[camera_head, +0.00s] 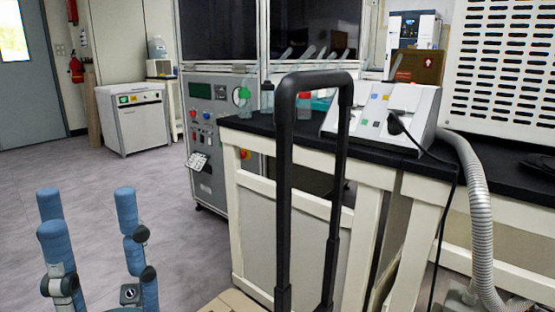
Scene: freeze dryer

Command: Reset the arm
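My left gripper (88,209) is at the lower left of the head view. Its blue, segmented fingers with dark joints point upward and stand well apart. The gap between them is empty, with only floor showing behind it. The gripper is apart from the bench and the machines, and its base is cut off by the bottom edge. My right gripper is not in view.
A tall black U-shaped handle (315,80) stands in the foreground, before a black-topped bench (500,178). A grey-white device (385,112) and a ribbed hose (478,215) are right. A control cabinet (212,130) stands behind. The floor (90,165) at left is open.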

